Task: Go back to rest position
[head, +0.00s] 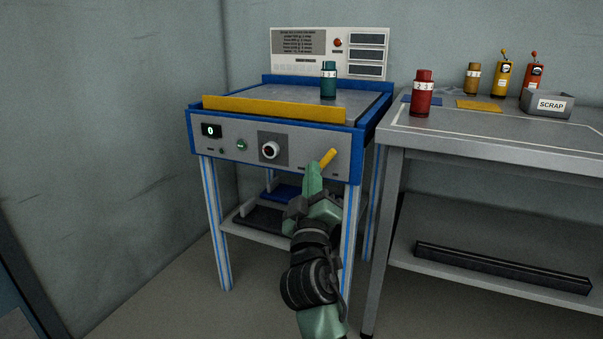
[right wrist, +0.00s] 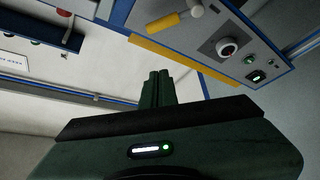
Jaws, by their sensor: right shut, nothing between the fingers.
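My right gripper (head: 314,172) is at the front of the blue-framed test machine (head: 228,144), just below and left of its yellow lever handle (head: 328,158). Its green fingers are together with nothing between them. In the right wrist view the closed fingers (right wrist: 157,86) point toward the machine, and the yellow handle (right wrist: 163,22) shows beyond and above them. I cannot tell from these views whether the fingertips touch the handle. My left gripper is not in view.
A teal cylinder (head: 328,82) stands on the machine's top behind a yellow bar (head: 270,108). The right-hand table (head: 500,140) holds a red cylinder (head: 422,94), an amber cylinder (head: 472,80), two small bottles and a scrap bin (head: 548,104). Floor in front is clear.

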